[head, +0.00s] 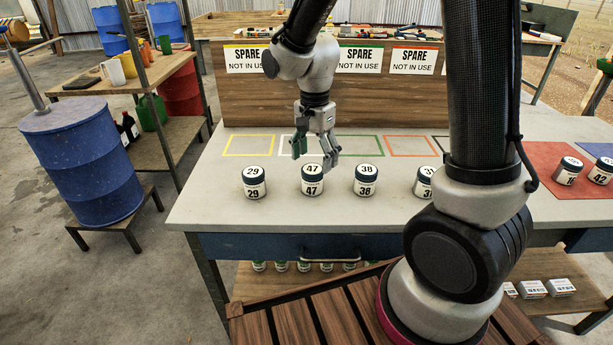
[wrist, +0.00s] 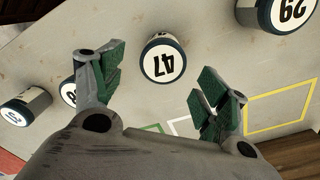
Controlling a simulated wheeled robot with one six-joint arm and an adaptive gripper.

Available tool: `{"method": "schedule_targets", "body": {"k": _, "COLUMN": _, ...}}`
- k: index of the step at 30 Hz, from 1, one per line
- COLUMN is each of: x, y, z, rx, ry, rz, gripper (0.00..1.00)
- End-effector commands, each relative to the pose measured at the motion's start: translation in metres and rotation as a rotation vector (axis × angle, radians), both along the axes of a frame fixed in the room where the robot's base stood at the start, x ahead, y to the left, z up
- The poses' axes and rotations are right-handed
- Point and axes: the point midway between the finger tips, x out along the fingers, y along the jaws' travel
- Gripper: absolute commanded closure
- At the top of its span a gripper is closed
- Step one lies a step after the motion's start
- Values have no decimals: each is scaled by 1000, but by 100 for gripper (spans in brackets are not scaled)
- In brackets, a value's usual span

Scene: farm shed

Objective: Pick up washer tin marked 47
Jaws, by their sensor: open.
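The washer tin marked 47 (head: 312,181) stands upright on the grey bench, white with a dark lid, between the tins marked 29 (head: 254,182) and 38 (head: 366,180). In the wrist view the 47 tin (wrist: 162,60) lies ahead of the fingers, its number upside down. My gripper (head: 315,150) is open and empty, above the bench and just behind the 47 tin. In the wrist view the green-padded fingers of my gripper (wrist: 160,92) are spread wide, with the tin beyond the gap and apart from them.
Another tin (head: 424,184) stands farther right, partly hidden by my arm. Coloured outlines and a wooden board (head: 300,103) with SPARE signs lie behind. A blue drum (head: 82,160) stands left.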

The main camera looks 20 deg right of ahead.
Motion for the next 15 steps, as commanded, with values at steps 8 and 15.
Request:
{"method": "schedule_targets", "body": {"k": 8, "x": 4, "y": 1, "z": 0, "rx": 5, "ry": -16, "rz": -158, "gripper": 26}}
{"method": "schedule_targets", "body": {"k": 15, "x": 2, "y": 2, "z": -24, "rx": 2, "ry": -13, "rz": -183, "gripper": 26}}
